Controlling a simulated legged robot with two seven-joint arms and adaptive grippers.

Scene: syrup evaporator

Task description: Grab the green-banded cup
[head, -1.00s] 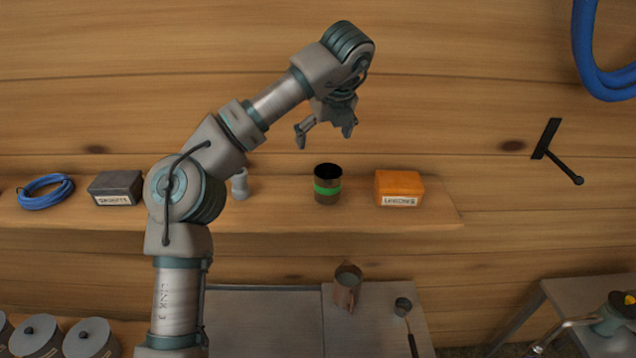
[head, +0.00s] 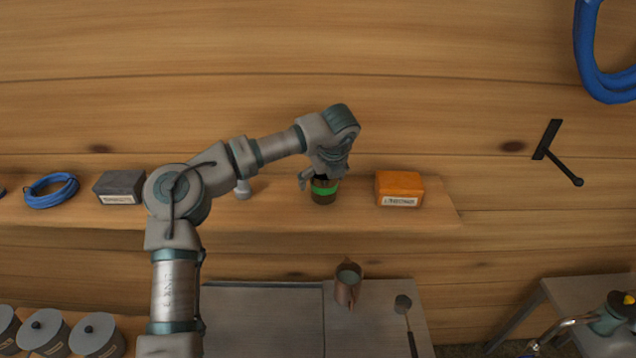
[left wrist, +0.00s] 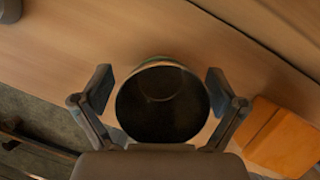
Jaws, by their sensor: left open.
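The green-banded cup (head: 324,190) is a dark brown cup with a bright green band. It stands upright on the wooden shelf. My left gripper (head: 322,178) is at the cup's top and hides part of its rim. In the left wrist view the cup's dark open mouth (left wrist: 162,104) lies between the two spread fingers of the left gripper (left wrist: 160,92), one on each side. The gripper is open, and a gap shows between each finger and the cup. My right gripper is not in view.
On the shelf (head: 440,212), an orange box (head: 399,187) stands right of the cup. A small grey object (head: 243,190), a dark grey box (head: 120,186) and a blue coil (head: 51,190) are to the left. A brown pitcher (head: 347,285) and a ladle (head: 403,304) are below.

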